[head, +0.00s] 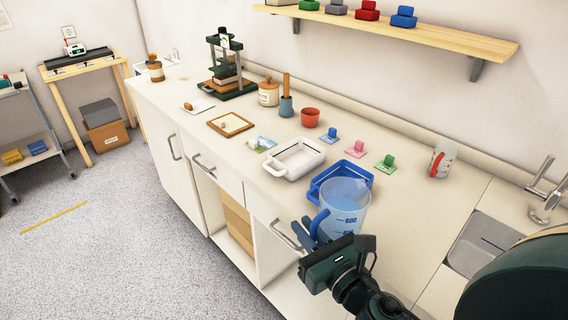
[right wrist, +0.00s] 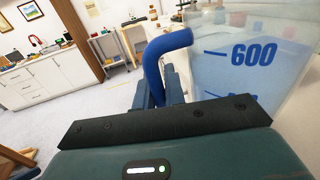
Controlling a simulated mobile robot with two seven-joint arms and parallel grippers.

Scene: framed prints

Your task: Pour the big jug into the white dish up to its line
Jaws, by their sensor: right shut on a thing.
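The big jug (head: 346,208) is clear with a blue handle and blue marks, and holds a bluish liquid. It stands about upright in front of the blue tray. My right gripper (head: 318,236) is shut on its handle. In the right wrist view the handle (right wrist: 166,58) sits between the fingers, and the jug wall (right wrist: 245,75) shows a 600 mark. The white dish (head: 294,160) lies on the counter to the left of and beyond the jug. Its line cannot be made out. My left gripper is not in view.
A blue tray (head: 359,178) lies just behind the jug. Small blue, pink and green stands (head: 357,148) are beyond it. A white and red cup (head: 441,160) stands right, near the sink (head: 480,243). A red pot (head: 310,118) is behind the dish. Counter right of the jug is clear.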

